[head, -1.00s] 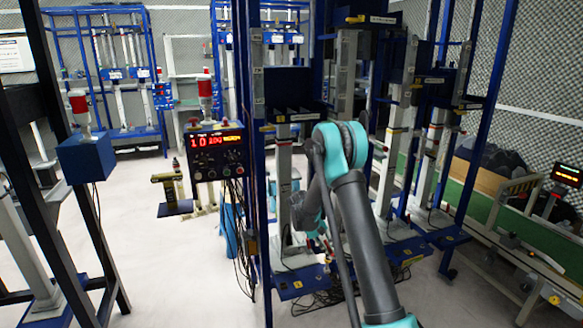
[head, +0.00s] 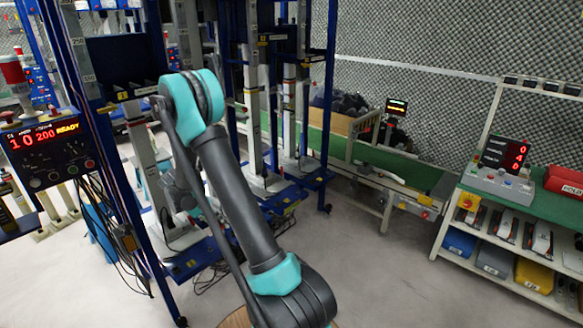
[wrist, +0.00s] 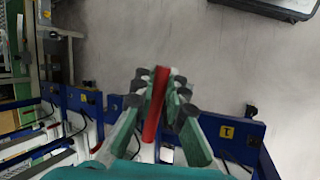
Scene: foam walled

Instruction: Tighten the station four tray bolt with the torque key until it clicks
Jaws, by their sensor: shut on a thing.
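My gripper (wrist: 158,84) is shut on a red bar-like tool (wrist: 154,105) in the wrist view. It looks like the torque key's handle, but its working end is not clear. The tool is above the floor, apart from the blue frames. In the head view my arm hides the gripper and tool. Several blue test stations with grey columns stand behind my arm; the nearest (head: 122,95) carries a yellow 1 label, and a 1 label (wrist: 226,132) also shows in the wrist view. I cannot make out station four or its tray bolt.
A control panel (head: 50,148) at left reads "10 200 READY", with cables hanging below. A green conveyor (head: 340,152) runs behind. At right a bench (head: 472,193) holds a red digital display (head: 505,155) and a red bin (head: 565,181), with coloured bins below. Floor before it is clear.

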